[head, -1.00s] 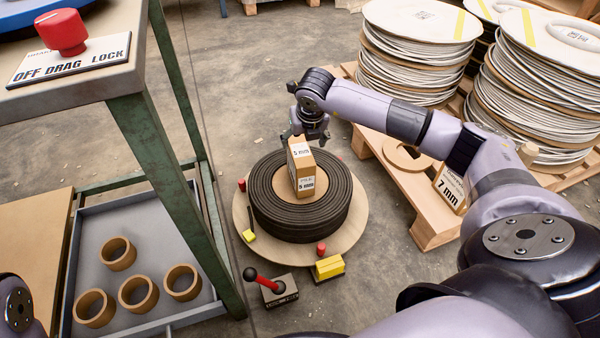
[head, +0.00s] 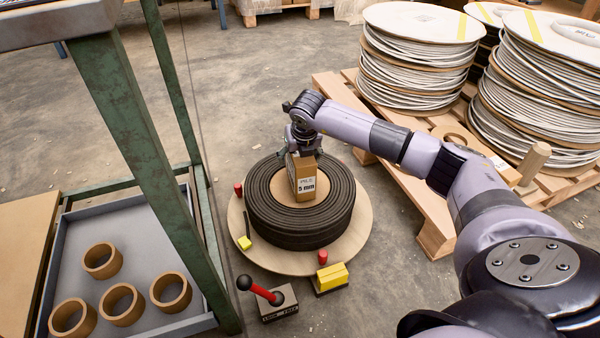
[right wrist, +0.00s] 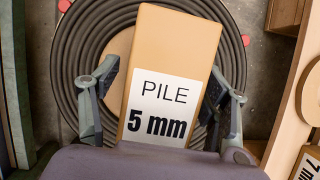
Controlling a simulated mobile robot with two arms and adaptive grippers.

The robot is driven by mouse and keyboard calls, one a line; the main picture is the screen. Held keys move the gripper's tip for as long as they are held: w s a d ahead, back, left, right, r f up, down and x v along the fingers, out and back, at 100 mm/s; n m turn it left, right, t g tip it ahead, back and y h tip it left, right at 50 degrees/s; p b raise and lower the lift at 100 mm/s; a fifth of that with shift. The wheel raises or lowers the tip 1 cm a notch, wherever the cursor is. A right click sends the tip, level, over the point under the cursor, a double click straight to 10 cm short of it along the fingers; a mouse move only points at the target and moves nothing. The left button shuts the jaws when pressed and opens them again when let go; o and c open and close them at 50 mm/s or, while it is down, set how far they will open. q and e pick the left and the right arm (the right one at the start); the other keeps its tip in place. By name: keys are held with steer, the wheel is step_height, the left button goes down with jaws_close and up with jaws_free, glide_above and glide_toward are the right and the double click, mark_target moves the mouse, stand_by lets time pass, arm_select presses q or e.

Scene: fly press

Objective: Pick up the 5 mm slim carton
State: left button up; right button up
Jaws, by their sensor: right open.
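The 5 mm slim carton (head: 306,187) is a tall, narrow brown box with a white "PILE 5 mm" label. It stands upright in the open centre of a black coil (head: 300,235). My right gripper (head: 303,150) is over the carton's top in the head view, hiding it. In the right wrist view the carton (right wrist: 178,55) lies between the open fingers of my right gripper (right wrist: 162,78), with a gap on each side. The carton leans slightly in that picture. My left gripper is not in view.
The coil lies on a round board (head: 357,228) with red pegs and yellow blocks. A red-handled lever (head: 265,292) stands in front. A green-legged bench (head: 150,165) and a tray of cardboard rings (head: 140,225) are left. A pallet (head: 437,235) with stacked reels is right.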

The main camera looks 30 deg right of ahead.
steer(key=shift+f, duration=0.2)
stand_by(0.6)
steer(key=shift+c, duration=0.2)
steer(key=c, duration=1.5)
